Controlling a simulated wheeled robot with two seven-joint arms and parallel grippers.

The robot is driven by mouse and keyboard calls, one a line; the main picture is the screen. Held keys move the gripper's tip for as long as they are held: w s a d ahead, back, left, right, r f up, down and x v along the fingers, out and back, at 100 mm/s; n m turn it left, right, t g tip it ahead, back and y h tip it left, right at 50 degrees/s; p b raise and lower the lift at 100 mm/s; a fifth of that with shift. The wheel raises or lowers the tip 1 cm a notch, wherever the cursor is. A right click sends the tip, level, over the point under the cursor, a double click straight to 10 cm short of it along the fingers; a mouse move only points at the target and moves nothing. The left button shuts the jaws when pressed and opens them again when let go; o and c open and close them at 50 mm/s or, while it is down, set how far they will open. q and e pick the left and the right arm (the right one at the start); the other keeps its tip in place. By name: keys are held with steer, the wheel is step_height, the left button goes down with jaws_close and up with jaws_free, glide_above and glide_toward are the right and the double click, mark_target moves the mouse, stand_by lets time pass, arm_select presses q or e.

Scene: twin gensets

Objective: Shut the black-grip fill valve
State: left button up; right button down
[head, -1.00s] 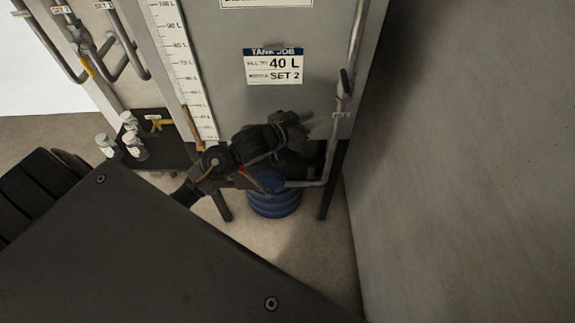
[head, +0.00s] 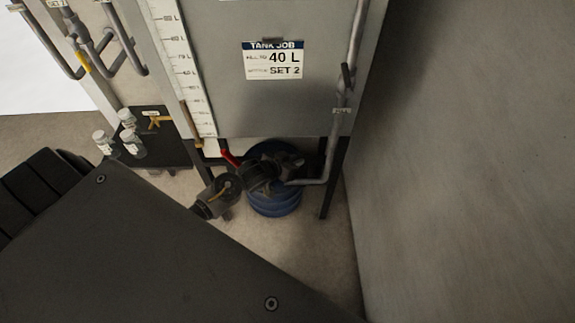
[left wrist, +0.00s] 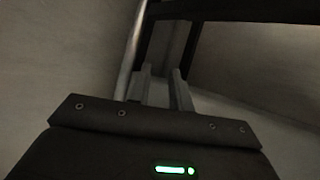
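A small dark lever (head: 347,77), which looks like the black-grip fill valve, sits on the grey pipe (head: 355,40) at the tank's right front edge. It stands nearly in line with the pipe, slightly tilted. My left gripper (head: 290,165) is low, under the tank's bottom edge and in front of a blue ribbed container, below and left of the lever and apart from it. In the left wrist view its two fingers (left wrist: 162,88) stand apart with nothing between them. A metal pipe (left wrist: 130,50) passes beside the left finger. My right gripper is not in view.
The grey tank (head: 220,60) carries a card reading 40 L, SET 2 and a level scale (head: 183,70). A red handle (head: 228,153) is under its edge. The blue container (head: 275,205) stands on the floor. Several bottles (head: 130,140) stand left. A wall (head: 470,150) closes the right.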

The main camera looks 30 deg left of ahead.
arm_select(q)
step_height(320, 180, down, 7)
steer(key=s+g, duration=0.1)
steer(key=s, duration=0.1)
steer(key=shift+s+a+f+y, duration=0.2)
steer(key=shift+s+a+y, duration=0.1)
steer(key=shift+s+a, duration=0.1)
